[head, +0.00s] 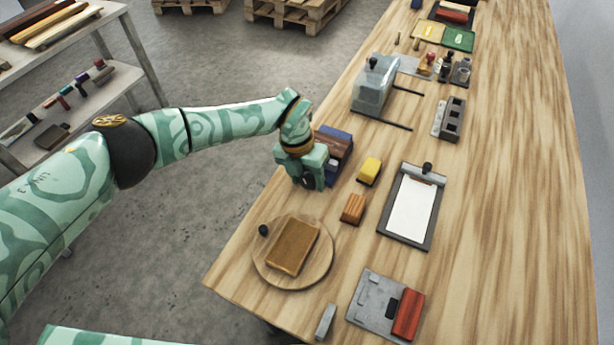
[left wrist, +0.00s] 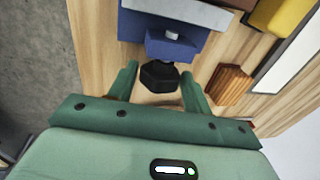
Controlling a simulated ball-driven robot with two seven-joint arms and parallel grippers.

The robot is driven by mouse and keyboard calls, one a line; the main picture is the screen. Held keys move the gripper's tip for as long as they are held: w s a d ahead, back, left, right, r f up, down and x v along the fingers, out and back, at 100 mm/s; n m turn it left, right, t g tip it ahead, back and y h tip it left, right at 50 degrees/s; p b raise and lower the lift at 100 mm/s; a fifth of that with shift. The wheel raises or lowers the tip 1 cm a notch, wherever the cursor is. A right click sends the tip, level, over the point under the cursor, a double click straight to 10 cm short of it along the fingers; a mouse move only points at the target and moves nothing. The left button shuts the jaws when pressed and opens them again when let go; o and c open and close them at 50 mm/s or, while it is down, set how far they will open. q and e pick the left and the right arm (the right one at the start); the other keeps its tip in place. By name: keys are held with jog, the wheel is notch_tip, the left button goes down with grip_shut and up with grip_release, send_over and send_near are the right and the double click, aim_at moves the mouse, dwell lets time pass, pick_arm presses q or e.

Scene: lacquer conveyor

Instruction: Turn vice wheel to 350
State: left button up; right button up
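The blue vice (head: 338,137) stands at the left edge of the bench with a brown block (head: 327,144) in it. Its blue body (left wrist: 165,25) also shows in the left wrist view. The black vice wheel (left wrist: 158,76) faces my left gripper (left wrist: 160,82). The gripper's two fingers are apart, one on each side of the wheel, with bench showing between finger and wheel. In the head view my left gripper (head: 308,182) is at the near end of the vice and hides most of the wheel. I cannot read any dial value. My right gripper is not in view.
An orange ridged block (head: 353,208) and a yellow block (head: 369,170) lie close right of the vice. A round wooden board (head: 262,266) with a brown slab is nearer. A clipboard (head: 430,225) lies further right. The bench's right side is clear.

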pick_arm(q)
jog(key=c, duration=0.5)
jog(key=shift+c, duration=0.2)
jog(key=shift+r, duration=0.1)
jog(key=shift+d+r+t+y+p, duration=0.1)
jog(key=shift+t+y+p, duration=0.2)
jog(key=shift+y+p, duration=0.25)
jog(key=shift+d+y, duration=0.1)
jog(key=shift+y, duration=0.65)
jog(key=shift+d+t+y, duration=0.15)
jog(key=shift+t+y, duration=0.45)
jog(key=shift+y, duration=0.3)
jog(key=shift+s+f+t+y+b, duration=0.1)
jog(key=shift+t+y+b, duration=0.1)
jog(key=shift+y, duration=0.3)
jog(key=shift+f+t+y+b, duration=0.1)
jog(key=shift+t+y, duration=0.1)
jog(key=shift+y, duration=0.3)
